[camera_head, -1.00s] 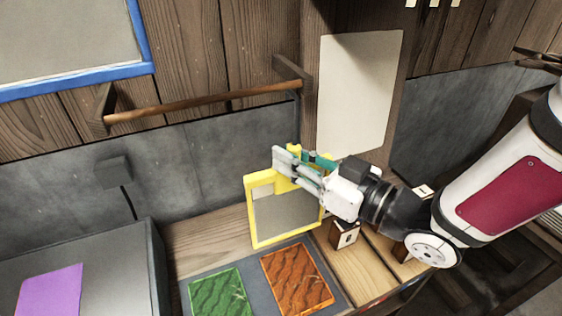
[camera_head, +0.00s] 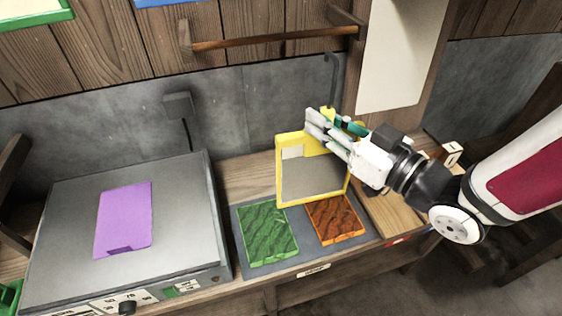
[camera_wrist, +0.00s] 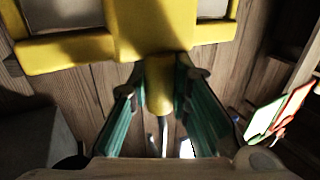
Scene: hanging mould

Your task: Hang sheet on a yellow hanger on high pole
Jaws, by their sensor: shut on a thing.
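My gripper (camera_head: 328,128) is shut on the top of a yellow hanger (camera_head: 281,170), a square frame. It holds the hanger upright above the counter, behind the green and orange sheets. The wrist view shows the yellow stem (camera_wrist: 160,85) between the teal finger pads. A grey area shows inside the frame, with a paler patch at its upper left; I cannot tell whether a sheet fills it. A wooden pole (camera_head: 275,39) runs along the wall on two brackets, above and behind the hanger and apart from it.
A green sheet (camera_head: 267,235) and an orange sheet (camera_head: 335,219) lie on a dark mat (camera_head: 300,259). A purple sheet (camera_head: 124,218) lies on a grey heated-looking plate (camera_head: 188,190) at left. A pale board (camera_head: 398,60) hangs right of the pole.

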